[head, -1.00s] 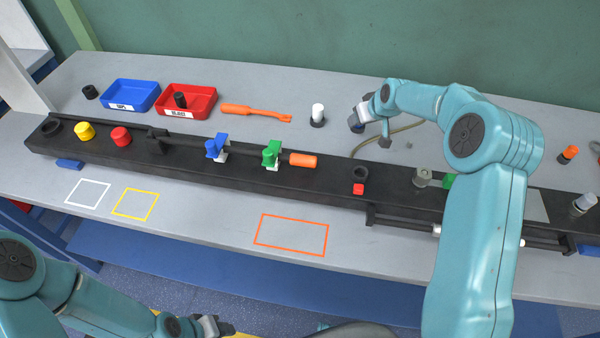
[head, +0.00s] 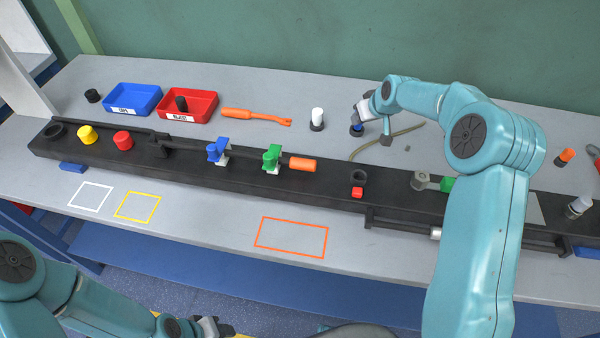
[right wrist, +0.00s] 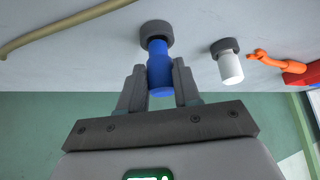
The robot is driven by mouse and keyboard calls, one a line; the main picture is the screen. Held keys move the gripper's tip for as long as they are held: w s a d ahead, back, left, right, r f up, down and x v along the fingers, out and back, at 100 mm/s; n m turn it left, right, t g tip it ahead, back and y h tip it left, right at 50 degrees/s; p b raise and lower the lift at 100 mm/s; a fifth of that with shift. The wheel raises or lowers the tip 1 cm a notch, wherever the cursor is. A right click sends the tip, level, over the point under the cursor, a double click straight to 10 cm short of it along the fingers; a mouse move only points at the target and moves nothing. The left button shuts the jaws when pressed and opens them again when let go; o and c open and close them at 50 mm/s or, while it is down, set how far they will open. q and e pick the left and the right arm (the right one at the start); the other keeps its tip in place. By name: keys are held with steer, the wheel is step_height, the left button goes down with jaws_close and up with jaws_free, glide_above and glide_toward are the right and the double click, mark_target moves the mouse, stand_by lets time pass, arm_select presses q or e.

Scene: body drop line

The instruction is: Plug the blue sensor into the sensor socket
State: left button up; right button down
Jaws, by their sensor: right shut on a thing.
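The blue sensor (right wrist: 160,68) is a blue cylinder whose end sits at a dark round holder (right wrist: 156,32) on the bench. My right gripper (right wrist: 160,82) is shut on it, with one finger on each side. In the head view the blue sensor (head: 357,130) shows only a little under my right gripper (head: 362,112). A dark open ring (head: 358,177) with a red block in front stands on the black beam; it may be the sensor socket, but I cannot tell. My left gripper (head: 212,327) is low at the bottom edge, its jaws unclear.
A white cylinder (head: 317,117) in a dark holder stands left of the sensor. A cable (head: 400,132) lies right of it. An orange tool (head: 255,117), a red tray (head: 215,97) and a blue tray (head: 157,98) lie farther left. Green and blue clamps stand on the beam (head: 325,188).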

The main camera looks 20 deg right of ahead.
arm_select(q)
step_height(320, 180, up, 3)
steer(key=shift+f+p, duration=0.2)
steer(key=shift+p, duration=0.95)
arm_select(e)
step_height(320, 180, up, 5)
